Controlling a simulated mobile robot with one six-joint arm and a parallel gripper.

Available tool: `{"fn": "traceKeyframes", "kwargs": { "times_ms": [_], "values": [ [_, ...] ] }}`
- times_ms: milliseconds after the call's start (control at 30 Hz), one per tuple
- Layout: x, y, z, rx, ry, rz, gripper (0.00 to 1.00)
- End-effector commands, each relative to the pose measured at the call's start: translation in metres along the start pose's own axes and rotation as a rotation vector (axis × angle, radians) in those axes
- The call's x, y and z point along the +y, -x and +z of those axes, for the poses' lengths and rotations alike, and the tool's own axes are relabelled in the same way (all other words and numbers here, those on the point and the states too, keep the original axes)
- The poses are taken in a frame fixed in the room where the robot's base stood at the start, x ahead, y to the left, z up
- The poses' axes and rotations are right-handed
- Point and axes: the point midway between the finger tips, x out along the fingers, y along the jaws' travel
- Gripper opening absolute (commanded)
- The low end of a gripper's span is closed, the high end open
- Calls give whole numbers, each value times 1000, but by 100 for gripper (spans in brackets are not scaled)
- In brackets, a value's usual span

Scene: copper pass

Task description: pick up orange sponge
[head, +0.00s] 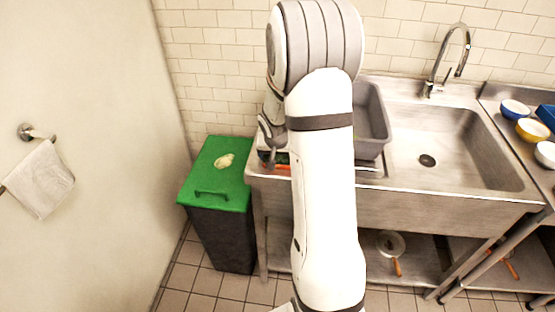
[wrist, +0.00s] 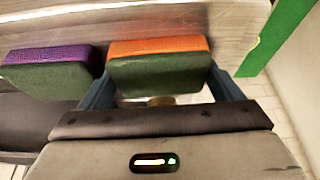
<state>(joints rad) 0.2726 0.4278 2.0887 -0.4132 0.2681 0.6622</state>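The orange sponge (wrist: 158,46) has a dark green scouring side and shows between my fingertips in the wrist view. In the head view only a small orange strip of it (head: 283,167) shows at the sink's left end, with my arm covering the rest. My gripper (wrist: 162,72) has its two fingers wide apart, one at each side of the sponge. Whether the fingertips touch it is unclear. In the head view my gripper (head: 268,140) is above the sink's left end, partly hidden by my arm.
A purple sponge (wrist: 50,57) lies close to the left in the wrist view. A grey tub (head: 372,120) stands right of my arm, beside the sink basin (head: 460,150). A green-lidded bin (head: 215,180) stands left of the sink. Bowls (head: 532,130) are far right.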

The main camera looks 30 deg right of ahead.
Motion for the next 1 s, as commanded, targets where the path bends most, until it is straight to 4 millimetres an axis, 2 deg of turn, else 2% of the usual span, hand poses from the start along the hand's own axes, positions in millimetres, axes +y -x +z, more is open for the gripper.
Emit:
{"fn": "traceKeyframes", "kwargs": {
  "times_ms": [33, 133, 433, 800, 1000],
  "values": [
    [0, 0, 0, 0, 0, 0, 73],
    [0, 0, 0, 0, 1, 0, 65],
    [-1, 6, -3, 3, 1, -1, 64],
    [-1, 68, -29, 5, 1, -2, 64],
    [-1, 89, -37, 2, 2, -1, 64]
  ]
}}
